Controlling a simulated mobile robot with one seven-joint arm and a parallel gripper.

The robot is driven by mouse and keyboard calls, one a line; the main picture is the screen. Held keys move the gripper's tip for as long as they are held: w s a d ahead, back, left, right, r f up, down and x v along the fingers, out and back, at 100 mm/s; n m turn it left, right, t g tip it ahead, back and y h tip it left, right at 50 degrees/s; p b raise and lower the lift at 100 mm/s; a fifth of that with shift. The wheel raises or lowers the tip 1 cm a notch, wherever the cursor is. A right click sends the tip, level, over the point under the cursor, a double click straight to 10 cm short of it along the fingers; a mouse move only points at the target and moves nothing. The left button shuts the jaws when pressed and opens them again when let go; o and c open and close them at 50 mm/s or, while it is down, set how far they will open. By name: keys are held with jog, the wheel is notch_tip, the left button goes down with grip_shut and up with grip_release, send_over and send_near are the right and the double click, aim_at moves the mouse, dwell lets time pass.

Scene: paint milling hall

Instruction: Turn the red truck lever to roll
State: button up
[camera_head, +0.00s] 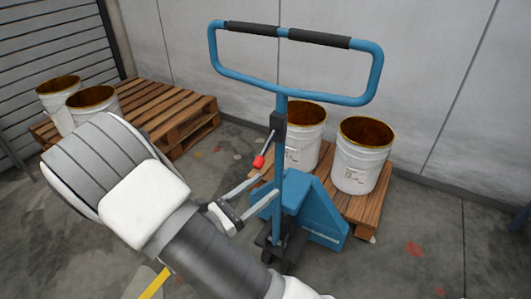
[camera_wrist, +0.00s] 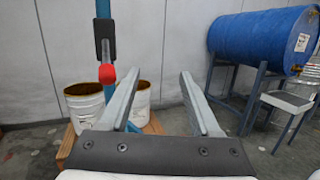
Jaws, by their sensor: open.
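The blue pallet truck (camera_head: 310,215) stands in the middle of the head view, with a tall blue handle loop on top. The red-tipped lever (camera_head: 259,161) sticks out down-left from a dark block on the handle post. In the wrist view the red lever tip (camera_wrist: 107,74) shows left of the fingers, below the dark block. My gripper (camera_head: 242,202) is open and empty, its fingers pointing toward the truck's post, below and beside the lever. In the wrist view my gripper (camera_wrist: 168,90) has its two fingers wide apart, with the lever outside them.
White buckets (camera_head: 362,155) stand on a wooden pallet (camera_head: 365,207) behind the truck. More buckets and a pallet (camera_head: 175,125) stand at the left. In the wrist view a blue drum (camera_wrist: 262,42) lies on a stand at the right. Grey floor is clear at the right front.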

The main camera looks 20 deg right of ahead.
aim_at(273, 138)
jog(key=w+a+f+n+t+y+b, duration=0.2)
jog(key=w+a+f+n+t, duration=0.1)
jog(key=a+f+n+t, duration=0.3)
jog(key=shift+t, duration=0.7)
jog(key=b+x, duration=0.1)
jog(key=x, duration=0.7)
jog(key=b+x, duration=0.1)
jog(key=x, duration=0.8)
jog(key=shift+s+d+r, duration=0.1)
jog(key=shift+d+r, duration=0.15)
jog(key=shift+r, duration=0.05)
jog(key=shift+n, duration=0.3)
grip_shut()
